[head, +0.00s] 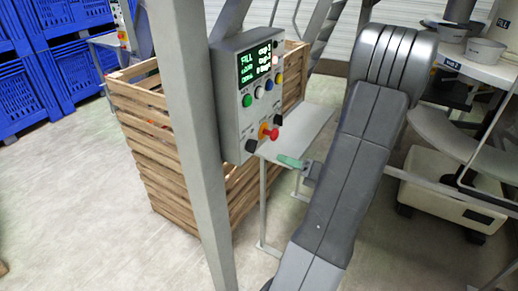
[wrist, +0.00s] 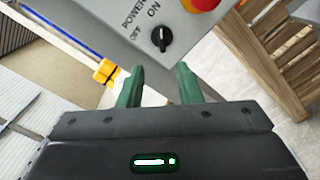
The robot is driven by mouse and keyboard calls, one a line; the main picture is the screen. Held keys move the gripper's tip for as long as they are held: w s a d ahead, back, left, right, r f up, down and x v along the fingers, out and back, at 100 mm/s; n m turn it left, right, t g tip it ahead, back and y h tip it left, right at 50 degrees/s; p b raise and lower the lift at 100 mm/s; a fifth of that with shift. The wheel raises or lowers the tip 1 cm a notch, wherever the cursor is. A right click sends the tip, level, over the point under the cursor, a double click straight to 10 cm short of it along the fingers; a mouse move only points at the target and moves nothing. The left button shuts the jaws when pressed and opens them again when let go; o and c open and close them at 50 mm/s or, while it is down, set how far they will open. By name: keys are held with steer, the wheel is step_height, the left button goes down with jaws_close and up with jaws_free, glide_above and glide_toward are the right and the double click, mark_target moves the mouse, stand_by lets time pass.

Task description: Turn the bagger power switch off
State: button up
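The power switch is a black rotary knob (wrist: 160,40) on the grey control box, beside the printed words POWER, OFF and ON. A small light mark shows at its upper edge, seemingly on the ON side. In the head view I take it to be the black knob (head: 251,145) at the panel's lower left. My gripper (wrist: 158,84) is open and empty, its green fingers spread below the knob in the wrist view and apart from it. In the head view my gripper (head: 290,162) is below and right of the panel; one finger mostly shows.
A red emergency stop (head: 268,132) on a yellow base is right beside the switch, with another black knob (head: 278,120) beyond. The control box (head: 232,105) hangs by a grey post (head: 185,110). A wooden crate (head: 160,150) stands behind; a grey shelf (head: 305,130) lies near my gripper.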

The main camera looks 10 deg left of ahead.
mark_target(252, 146)
steer(key=p+x, duration=0.1)
steer(key=x, duration=0.8)
steer(key=shift+w+a+p, duration=0.25)
steer(key=shift+w+p, duration=0.05)
steer(key=shift+w, duration=0.05)
steer(key=shift+c, duration=0.4)
jaws_close()
